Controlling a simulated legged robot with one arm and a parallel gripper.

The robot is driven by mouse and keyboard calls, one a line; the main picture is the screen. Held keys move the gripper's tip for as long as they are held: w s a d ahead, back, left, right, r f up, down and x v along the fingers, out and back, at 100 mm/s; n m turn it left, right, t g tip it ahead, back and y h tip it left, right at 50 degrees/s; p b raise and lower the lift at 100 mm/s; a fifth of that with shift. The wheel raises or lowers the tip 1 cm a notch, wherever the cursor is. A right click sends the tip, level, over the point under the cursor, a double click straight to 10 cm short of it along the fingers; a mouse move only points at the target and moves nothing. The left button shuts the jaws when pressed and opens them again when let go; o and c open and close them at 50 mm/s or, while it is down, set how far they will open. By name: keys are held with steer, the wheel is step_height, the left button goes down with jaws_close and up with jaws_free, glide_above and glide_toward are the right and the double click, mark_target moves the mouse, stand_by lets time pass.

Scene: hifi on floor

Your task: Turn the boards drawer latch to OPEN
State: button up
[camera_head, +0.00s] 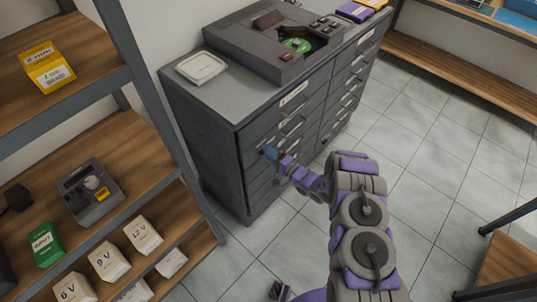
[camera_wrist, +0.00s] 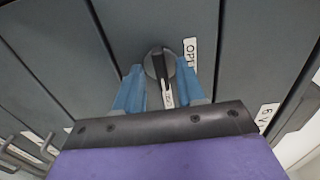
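The latch knob (camera_wrist: 158,63) is dark and round with a raised grip bar, on a grey drawer front in the wrist view. A white label reading "OPEN" (camera_wrist: 190,58), partly hidden, is to its right. A second white label (camera_wrist: 168,97) lies below it; its text is unclear. The bar points roughly toward this lower label, not the OPEN one. My gripper (camera_wrist: 160,72) has its two blue fingers apart, one on each side of the knob; contact cannot be told. In the head view my gripper (camera_head: 270,154) is at the front of the grey drawer cabinet (camera_head: 200,125), hiding the knob.
A dark machine (camera_head: 270,42) and a white tray (camera_head: 201,67) sit on the cabinet. A wooden shelf unit (camera_head: 130,150) with boxes stands close on the left. A bench (camera_head: 470,60) is at the upper right.

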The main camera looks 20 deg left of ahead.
jaws_close()
steer(key=shift+s, duration=0.1)
stand_by(0.4)
steer(key=shift+d+f+n+p, duration=0.1)
steer(key=shift+n+p, duration=0.55)
steer(key=shift+n, duration=3.8)
steer(key=shift+f+n+p, duration=0.1)
steer(key=shift+n+p, duration=0.55)
steer(key=shift+n, duration=3.8)
